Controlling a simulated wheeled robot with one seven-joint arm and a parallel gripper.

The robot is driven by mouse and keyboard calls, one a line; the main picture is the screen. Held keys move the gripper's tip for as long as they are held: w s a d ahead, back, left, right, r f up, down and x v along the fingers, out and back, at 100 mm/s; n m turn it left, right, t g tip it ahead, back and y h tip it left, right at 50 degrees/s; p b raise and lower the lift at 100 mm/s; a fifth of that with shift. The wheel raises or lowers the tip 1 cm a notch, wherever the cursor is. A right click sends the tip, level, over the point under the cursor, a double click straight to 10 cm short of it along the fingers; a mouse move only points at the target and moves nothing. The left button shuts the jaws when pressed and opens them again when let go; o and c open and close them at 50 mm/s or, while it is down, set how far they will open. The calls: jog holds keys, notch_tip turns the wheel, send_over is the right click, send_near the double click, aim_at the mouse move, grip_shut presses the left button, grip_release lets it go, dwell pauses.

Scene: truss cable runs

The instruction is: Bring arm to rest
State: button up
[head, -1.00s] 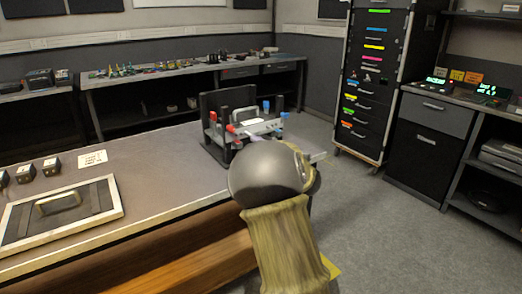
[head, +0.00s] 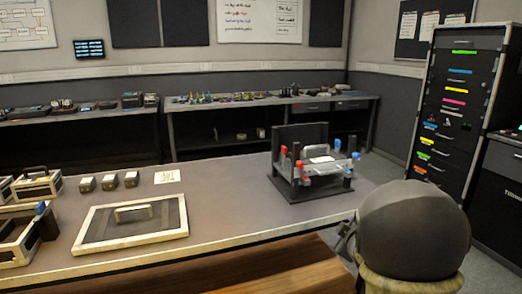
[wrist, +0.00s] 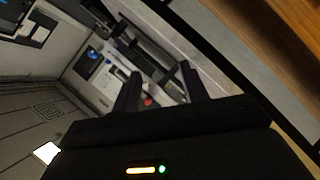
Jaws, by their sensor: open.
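In the wrist view my gripper (wrist: 161,86) shows two dark fingers standing apart, with nothing seen between them but the distant background. In the head view my arm is at the lower right, its large dark rounded link close to the camera and in front of the bench's right end. My gripper is not clearly seen there. The arm is off the bench's front edge and holds nothing that I can see.
The workbench (head: 240,212) carries a black fixture (head: 300,185) with red and blue knobs, a framed panel (head: 130,228) with a handle and several small dark blocks (head: 109,182). A tall drawer cabinet (head: 455,125) stands at the right. Back benches line the wall.

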jog(key=s+a+f+m+g, duration=0.3)
jog(key=s+m+g, duration=0.1)
jog(key=s, duration=0.5)
jog(key=s+a+f+m+g+y+p, duration=0.1)
jog(key=s+a+f+m+g, duration=0.2)
jog(key=s, duration=0.6)
jog(key=s+a+f+m+g, duration=0.3)
jog(key=s+a+m+g, duration=0.1)
jog(key=s, duration=0.4)
notch_tip(320, 180, up, 31)
jog(key=p, duration=3)
jog(key=shift+d+f+p, duration=0.2)
jog(key=shift+p, duration=0.15)
jog(key=shift+s+d, duration=0.1)
jog(key=shift+s, duration=0.05)
